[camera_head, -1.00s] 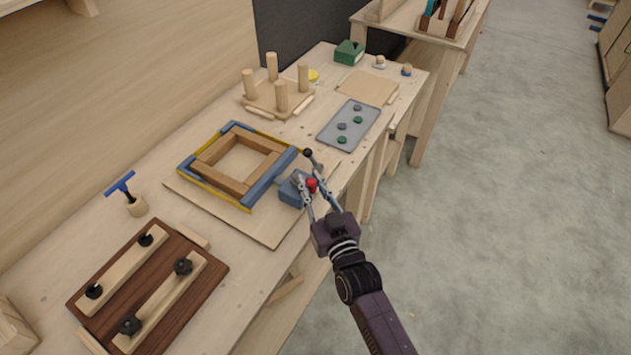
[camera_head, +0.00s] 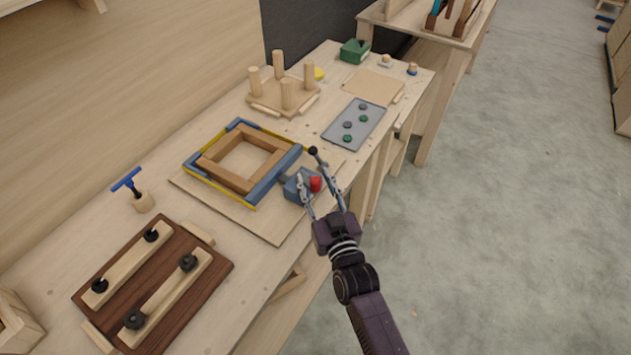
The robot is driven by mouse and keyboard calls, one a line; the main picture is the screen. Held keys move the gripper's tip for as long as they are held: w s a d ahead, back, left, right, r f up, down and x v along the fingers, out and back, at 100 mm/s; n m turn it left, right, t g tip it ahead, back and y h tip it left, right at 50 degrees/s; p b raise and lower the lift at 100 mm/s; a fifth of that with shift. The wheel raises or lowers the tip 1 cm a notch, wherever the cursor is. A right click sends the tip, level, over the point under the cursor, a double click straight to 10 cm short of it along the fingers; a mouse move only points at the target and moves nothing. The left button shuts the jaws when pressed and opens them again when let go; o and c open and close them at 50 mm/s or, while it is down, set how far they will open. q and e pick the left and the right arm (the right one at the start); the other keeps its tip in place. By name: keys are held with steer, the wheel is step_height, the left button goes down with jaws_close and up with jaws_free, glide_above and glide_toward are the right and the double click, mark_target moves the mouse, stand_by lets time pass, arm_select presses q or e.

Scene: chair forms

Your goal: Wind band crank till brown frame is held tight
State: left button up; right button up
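The brown wooden frame (camera_head: 226,178) lies flat on a thin board (camera_head: 283,233) on the bench. Blue corner pieces (camera_head: 197,159) and a yellow band (camera_head: 222,197) surround it, with a thicker blue bar (camera_head: 274,178) on its right side. A blue block (camera_head: 292,189) with a red knob (camera_head: 315,184) sits to the right of that bar. A black ball (camera_head: 313,151) on a short grey rod is just above. My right gripper (camera_head: 311,172) has its fingers spread either side of the red knob; finger contact is unclear. My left gripper is out of view.
A dark board with clamp bars and black knobs (camera_head: 153,285) lies at front left, near a blue T-handle (camera_head: 126,180). Behind stand a pegged board (camera_head: 283,97), a grey tray with discs (camera_head: 341,132) and a green block (camera_head: 354,51).

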steer(key=shift+s, duration=0.15)
steer(key=v, duration=1.1)
steer(key=shift+s, duration=0.3)
steer(key=shift+d, duration=0.15)
